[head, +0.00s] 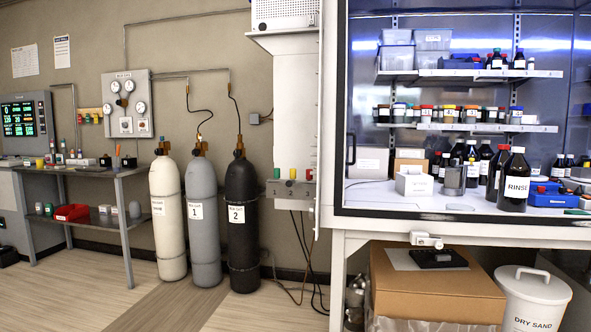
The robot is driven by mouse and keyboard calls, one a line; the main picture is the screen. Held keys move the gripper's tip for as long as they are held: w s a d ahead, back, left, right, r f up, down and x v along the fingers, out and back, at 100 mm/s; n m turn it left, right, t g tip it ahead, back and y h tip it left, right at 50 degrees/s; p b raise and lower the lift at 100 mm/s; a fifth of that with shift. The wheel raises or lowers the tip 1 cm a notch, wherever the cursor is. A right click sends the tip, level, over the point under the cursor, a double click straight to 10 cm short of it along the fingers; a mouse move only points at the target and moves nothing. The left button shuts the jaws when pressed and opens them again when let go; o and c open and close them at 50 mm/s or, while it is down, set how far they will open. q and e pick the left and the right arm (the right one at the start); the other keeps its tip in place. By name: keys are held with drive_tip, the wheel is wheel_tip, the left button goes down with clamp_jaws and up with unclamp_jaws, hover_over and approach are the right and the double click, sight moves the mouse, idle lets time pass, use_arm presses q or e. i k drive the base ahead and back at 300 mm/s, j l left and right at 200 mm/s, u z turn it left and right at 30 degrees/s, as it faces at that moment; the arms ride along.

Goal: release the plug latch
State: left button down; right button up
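Neither of my grippers shows in the head view. No part that I can surely name as the plug latch is visible. A small white latch-like fitting (426,240) sits on the front lower edge of the glass-fronted cabinet (450,221), right of the picture's middle. It is too small to tell whether it is a latch or how it is set. A small grey box with red, yellow and green knobs (291,188) is on the white column left of the cabinet.
Three gas cylinders (203,220) stand by the wall, left of the column. Cables hang beside them. A cardboard box (437,290) and a white sand bin (533,300) fill the space under the cabinet. Inside it are bottles, including a dark rinse bottle (515,182). The floor at left front is clear.

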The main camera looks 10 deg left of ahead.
sight(289, 182)
drive_tip(key=i+j+z, duration=0.35)
drive_tip(key=i+j, duration=0.25)
drive_tip(key=i+j+z, duration=0.35)
drive_tip(key=i+j, duration=0.15)
drive_tip(key=j, duration=0.25)
drive_tip(key=i+j+z, duration=0.2)
drive_tip(key=j, duration=0.2)
drive_tip(key=i+j+z, duration=0.15)
drive_tip(key=j, duration=0.3)
drive_tip(key=i+j+z, duration=0.2)
drive_tip(key=j, duration=0.3)
drive_tip(key=i+j+z, duration=0.15)
drive_tip(key=j, duration=0.3)
